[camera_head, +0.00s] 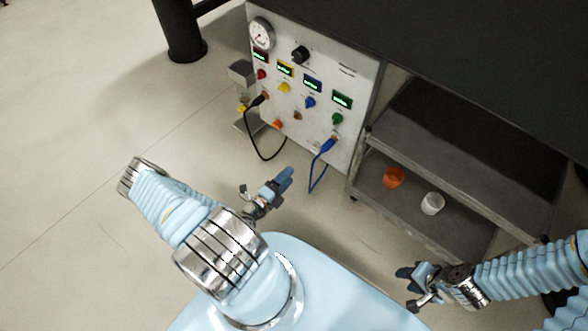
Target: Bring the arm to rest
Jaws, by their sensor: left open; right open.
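My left gripper (283,181) is at the middle of the head view, in front of the instrument panel and apart from it. It is small here, its fingers show blue, and it holds nothing that I can see. My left arm (170,212) bends out to the left and back toward the gripper. My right gripper (405,284) is at the lower right, above the floor, with its jaws open and empty. My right arm (520,272) comes in from the right edge.
The panel (345,75) bears a gauge (261,34), a black knob (300,54), displays and coloured knobs. A black cable (262,152) and a blue cable (318,172) hang from it. An orange cup (393,177) and a white cup (432,203) stand on the lower shelf. Floor at left is clear.

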